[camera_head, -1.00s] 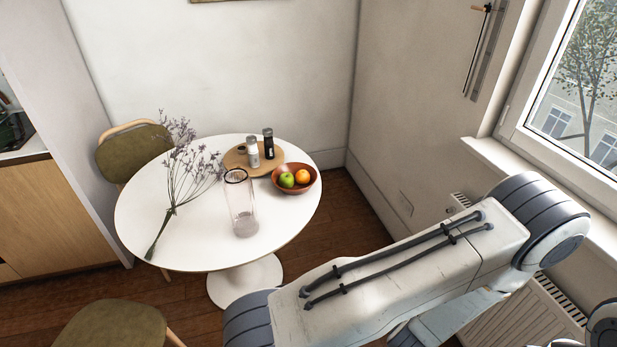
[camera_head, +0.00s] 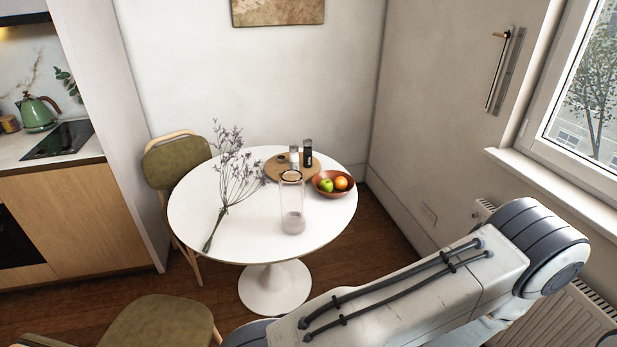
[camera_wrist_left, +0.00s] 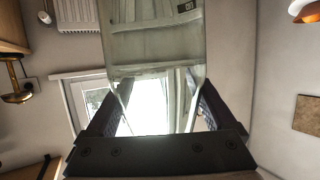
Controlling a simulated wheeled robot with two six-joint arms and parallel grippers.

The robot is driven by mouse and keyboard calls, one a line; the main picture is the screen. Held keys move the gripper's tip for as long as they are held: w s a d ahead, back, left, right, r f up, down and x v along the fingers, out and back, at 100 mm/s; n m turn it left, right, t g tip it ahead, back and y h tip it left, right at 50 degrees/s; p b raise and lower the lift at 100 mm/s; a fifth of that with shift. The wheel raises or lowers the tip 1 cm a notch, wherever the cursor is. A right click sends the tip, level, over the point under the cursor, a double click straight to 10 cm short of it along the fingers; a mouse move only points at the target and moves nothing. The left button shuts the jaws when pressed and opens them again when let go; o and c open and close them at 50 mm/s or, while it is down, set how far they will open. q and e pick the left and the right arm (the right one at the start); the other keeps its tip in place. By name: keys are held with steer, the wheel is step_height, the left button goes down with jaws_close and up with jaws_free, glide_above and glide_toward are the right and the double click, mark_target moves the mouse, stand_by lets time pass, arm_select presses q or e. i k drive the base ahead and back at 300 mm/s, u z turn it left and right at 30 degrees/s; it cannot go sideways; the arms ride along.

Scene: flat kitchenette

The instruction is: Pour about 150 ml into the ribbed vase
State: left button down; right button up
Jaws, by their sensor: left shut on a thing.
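The tall, clear glass vase (camera_head: 292,206) stands upright on the round white table (camera_head: 250,240), with a dark rim and a cloudy base. Its ribs are too small to make out. In the left wrist view my left gripper (camera_wrist_left: 158,88) is shut on a pale, see-through vessel (camera_wrist_left: 150,48) with a small dark label. The vessel runs off the top of that view, so its rim and contents cannot be told. My left gripper is outside the head view, and its distance from the vase cannot be told. My right gripper is not in view.
Dried lavender stems (camera_head: 228,190) lie left of the vase. A fruit bowl (camera_head: 323,187) and a round wooden board (camera_head: 273,170) with two shakers stand behind it. Green chairs (camera_head: 165,318) stand around the table. My arm crosses the lower right, near the window wall.

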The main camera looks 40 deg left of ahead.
mark_target(292, 184)
steer(key=u, duration=1.35)
steer(key=i, duration=0.15)
steer(key=u, duration=0.05)
